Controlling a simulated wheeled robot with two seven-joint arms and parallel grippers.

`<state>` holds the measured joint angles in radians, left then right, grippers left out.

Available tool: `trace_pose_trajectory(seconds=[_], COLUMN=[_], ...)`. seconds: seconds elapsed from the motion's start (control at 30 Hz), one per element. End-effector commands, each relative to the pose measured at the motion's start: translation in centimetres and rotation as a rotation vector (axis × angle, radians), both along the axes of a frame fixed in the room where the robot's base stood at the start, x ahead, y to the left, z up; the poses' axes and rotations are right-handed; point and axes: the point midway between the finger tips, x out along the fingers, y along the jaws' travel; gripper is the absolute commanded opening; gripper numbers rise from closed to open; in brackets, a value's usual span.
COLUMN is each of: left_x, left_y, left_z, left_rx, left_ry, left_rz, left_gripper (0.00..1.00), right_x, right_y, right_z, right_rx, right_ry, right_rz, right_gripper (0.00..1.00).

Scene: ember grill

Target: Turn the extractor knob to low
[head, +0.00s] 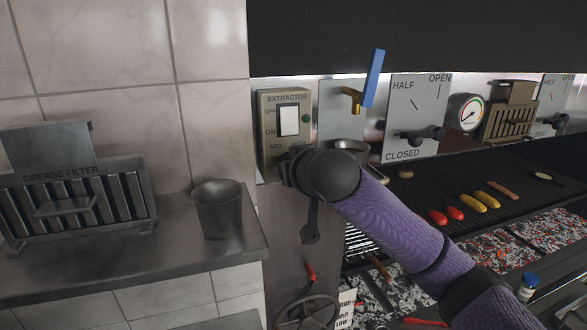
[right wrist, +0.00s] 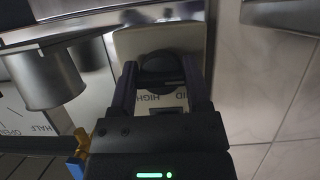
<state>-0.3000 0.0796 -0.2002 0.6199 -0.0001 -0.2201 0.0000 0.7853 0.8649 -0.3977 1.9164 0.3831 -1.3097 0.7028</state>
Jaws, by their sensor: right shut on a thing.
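My right gripper (head: 286,167) is at the panel's lower part and hides the knob in the head view. In the right wrist view the dark round extractor knob (right wrist: 161,64) sits between the fingers of my right gripper (right wrist: 160,76), which is shut on it. The labels HIGH and MID show upside down beside it; the knob's pointer cannot be made out. My left gripper is not in view.
A blue-handled brass valve (head: 372,78) and a HALF/OPEN/CLOSED damper plate (head: 418,110) are right of the panel. A metal cup (head: 218,208) and a grease filter (head: 80,196) stand on the left counter. Sausages and peppers lie on the grill (head: 470,180).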

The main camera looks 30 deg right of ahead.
Motion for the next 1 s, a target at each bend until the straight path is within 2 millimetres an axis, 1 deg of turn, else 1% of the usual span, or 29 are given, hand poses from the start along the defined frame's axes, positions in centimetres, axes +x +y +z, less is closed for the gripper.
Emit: trace_pose_trajectory(seconds=[0.17, 0.2, 0.27, 0.3, 0.33, 0.37, 0.63, 0.73, 0.87, 1.0], left_x=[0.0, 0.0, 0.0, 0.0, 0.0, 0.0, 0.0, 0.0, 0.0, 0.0], left_y=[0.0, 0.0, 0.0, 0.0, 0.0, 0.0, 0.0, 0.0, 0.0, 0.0], left_z=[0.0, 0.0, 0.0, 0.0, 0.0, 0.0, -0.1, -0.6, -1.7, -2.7], left_rx=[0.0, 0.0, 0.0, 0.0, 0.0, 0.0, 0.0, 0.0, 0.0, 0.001], left_ry=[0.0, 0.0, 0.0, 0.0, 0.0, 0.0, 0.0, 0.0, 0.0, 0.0], left_rz=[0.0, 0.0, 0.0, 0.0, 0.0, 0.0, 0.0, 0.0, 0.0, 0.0], left_gripper=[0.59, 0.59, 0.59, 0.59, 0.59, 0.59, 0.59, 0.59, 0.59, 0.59], right_x=[0.0, 0.0, 0.0, 0.0, 0.0, 0.0, -0.1, -0.8, -3.2, -6.2], right_y=[0.0, 0.0, 0.0, 0.0, 0.0, 0.0, 0.0, 0.2, 0.8, 1.6], right_z=[-0.2, -0.2, -0.2, -0.2, -0.2, -0.2, 0.0, 0.2, 1.1, 2.4], right_rx=[0.0, 0.0, 0.0, 0.0, 0.0, 0.0, 0.0, 0.001, -0.001, -0.001], right_ry=[0.007, 0.007, 0.006, 0.005, 0.005, 0.004, 0.002, -0.001, -0.004, -0.003], right_rz=[0.001, 0.001, 0.001, 0.0, 0.0, 0.0, 0.0, 0.001, 0.002, 0.002], right_gripper=[0.03, 0.66, 0.79, 0.87, 0.93, 0.97, 0.97, 0.97, 0.97, 0.97])
